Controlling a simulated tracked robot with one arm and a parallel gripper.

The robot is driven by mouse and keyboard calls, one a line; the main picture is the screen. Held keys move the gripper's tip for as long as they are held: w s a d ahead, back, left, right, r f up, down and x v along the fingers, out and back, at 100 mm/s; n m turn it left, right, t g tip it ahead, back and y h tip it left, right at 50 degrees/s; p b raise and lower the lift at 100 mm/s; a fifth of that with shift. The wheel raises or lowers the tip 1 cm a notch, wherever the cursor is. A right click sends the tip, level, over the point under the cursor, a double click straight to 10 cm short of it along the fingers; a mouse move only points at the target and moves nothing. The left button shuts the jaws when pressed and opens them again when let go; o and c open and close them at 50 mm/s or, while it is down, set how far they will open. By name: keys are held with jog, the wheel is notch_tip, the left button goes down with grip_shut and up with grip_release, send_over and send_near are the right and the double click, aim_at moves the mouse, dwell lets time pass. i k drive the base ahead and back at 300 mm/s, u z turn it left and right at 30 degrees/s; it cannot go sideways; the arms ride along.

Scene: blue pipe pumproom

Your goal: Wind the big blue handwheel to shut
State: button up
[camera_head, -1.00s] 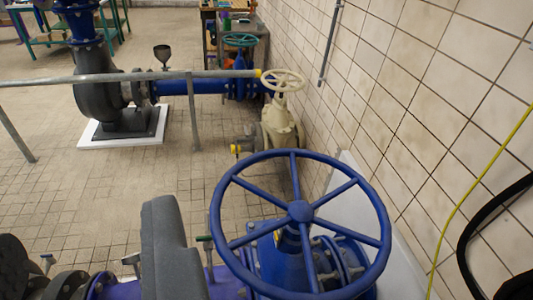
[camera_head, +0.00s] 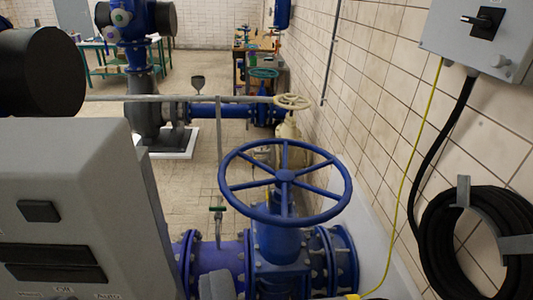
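The big blue handwheel (camera_head: 285,174) is in the middle of the head view, lying nearly flat on top of a blue valve (camera_head: 280,245). Its rim and spokes show in full, and nothing touches it. I cannot tell from the wheel whether the valve is open or shut. A small grey piece (camera_head: 218,286) at the bottom edge, below and left of the wheel, looks like part of my gripper. It stands apart from the wheel. Its fingertips are hidden, so I cannot see whether they are open or shut.
A grey panel with switches (camera_head: 80,230) fills the lower left. A black cylinder (camera_head: 40,72) is above it. Tiled wall, a grey switch box (camera_head: 485,40), a yellow cable and a coiled black hose (camera_head: 470,235) are on the right.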

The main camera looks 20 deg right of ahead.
aim_at(284, 179)
jog(key=z, duration=0.3)
jog(key=k, duration=0.1)
jog(key=z, duration=1.35)
jog(key=i, duration=1.05)
jog(key=u, duration=1.4)
jog(key=i, duration=1.65)
jog(key=z, duration=0.1)
